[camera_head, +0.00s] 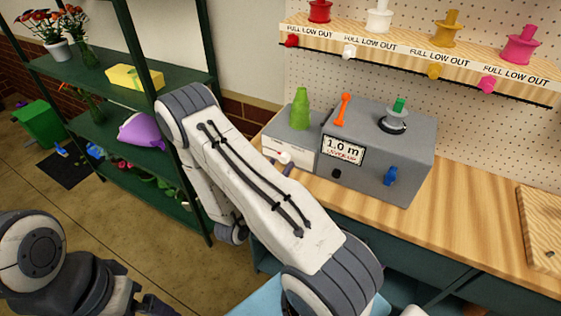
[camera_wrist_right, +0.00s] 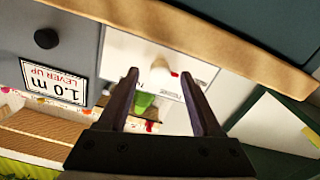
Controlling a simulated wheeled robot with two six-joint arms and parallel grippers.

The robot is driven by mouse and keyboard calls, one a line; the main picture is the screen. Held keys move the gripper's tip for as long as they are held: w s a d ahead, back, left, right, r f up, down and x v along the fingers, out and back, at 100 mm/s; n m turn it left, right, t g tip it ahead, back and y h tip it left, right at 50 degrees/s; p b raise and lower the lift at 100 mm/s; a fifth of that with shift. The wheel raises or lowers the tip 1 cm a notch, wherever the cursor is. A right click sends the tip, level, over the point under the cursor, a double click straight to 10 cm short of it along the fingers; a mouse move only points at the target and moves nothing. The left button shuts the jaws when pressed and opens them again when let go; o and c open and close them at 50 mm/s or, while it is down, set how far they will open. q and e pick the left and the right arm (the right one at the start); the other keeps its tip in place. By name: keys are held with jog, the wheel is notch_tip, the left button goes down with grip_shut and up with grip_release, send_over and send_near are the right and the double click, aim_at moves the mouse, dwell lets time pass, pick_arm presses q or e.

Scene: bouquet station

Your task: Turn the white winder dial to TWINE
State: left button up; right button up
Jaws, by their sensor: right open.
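The white winder dial (camera_head: 284,157), with a red mark, sits on the white front panel of the small grey box (camera_head: 292,137) left of the winder. It also shows in the right wrist view (camera_wrist_right: 160,74), upside down, its red mark toward the picture's right. The panel lettering is too small to read. My right gripper (camera_wrist_right: 159,80) is open, its fingertips on either side of the dial with gaps; contact cannot be seen.
The grey winder (camera_head: 385,150) has a "1.0 m" display (camera_head: 343,150), an orange lever (camera_head: 342,109) and a blue knob (camera_head: 390,176). A green cone (camera_head: 300,109) stands on the small box. Green shelves (camera_head: 190,82) stand left.

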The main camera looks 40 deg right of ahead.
jog(key=shift+x, duration=0.85)
grip_shut()
